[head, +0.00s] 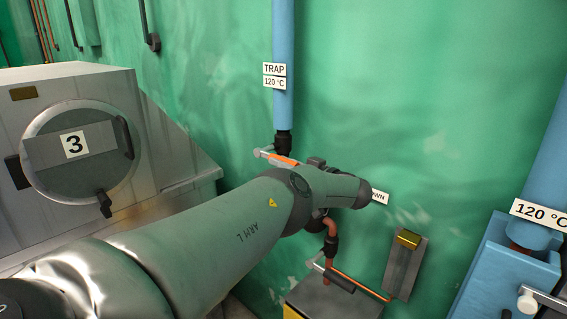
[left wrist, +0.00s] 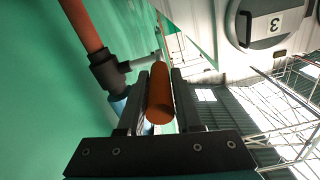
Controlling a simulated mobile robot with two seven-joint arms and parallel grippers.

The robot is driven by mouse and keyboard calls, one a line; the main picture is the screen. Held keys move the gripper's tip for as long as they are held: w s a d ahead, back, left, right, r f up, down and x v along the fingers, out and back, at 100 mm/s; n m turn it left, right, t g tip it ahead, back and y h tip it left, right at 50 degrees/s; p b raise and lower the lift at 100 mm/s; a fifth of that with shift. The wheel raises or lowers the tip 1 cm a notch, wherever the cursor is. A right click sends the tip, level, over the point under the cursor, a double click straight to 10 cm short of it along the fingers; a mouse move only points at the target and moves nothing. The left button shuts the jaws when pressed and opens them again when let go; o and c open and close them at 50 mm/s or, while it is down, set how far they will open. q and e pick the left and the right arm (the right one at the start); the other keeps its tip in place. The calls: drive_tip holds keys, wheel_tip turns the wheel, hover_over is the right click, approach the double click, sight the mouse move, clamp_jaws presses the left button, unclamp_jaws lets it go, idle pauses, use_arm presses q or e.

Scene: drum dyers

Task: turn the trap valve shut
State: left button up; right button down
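The trap valve is on the vertical blue pipe (head: 283,100) labelled TRAP (head: 274,69), at a black fitting (head: 283,143). Its orange lever (head: 284,160) lies sideways across the pipe, slightly tilted, with a silver part at its left end. My left arm covers the area below and right of it. In the left wrist view the orange handle (left wrist: 160,100) lies between the two fingers of my left gripper (left wrist: 159,74), which sit close against its sides. The black valve body (left wrist: 108,72) is just beyond. My right gripper is in neither view.
A partly covered label (head: 379,196) is behind my wrist. Drum 3 (head: 75,145) stands left. Blue equipment (head: 500,270) stands right.

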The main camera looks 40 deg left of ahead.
use_arm(q)
drive_tip(key=o, duration=0.4)
drive_tip(key=shift+d, duration=0.1)
drive_tip(key=shift+d, duration=0.25)
drive_tip(key=d, duration=1.4)
drive_tip(key=shift+s+d+f, duration=0.15)
drive_tip(key=shift+s+d, duration=0.1)
drive_tip(key=shift+d, duration=0.05)
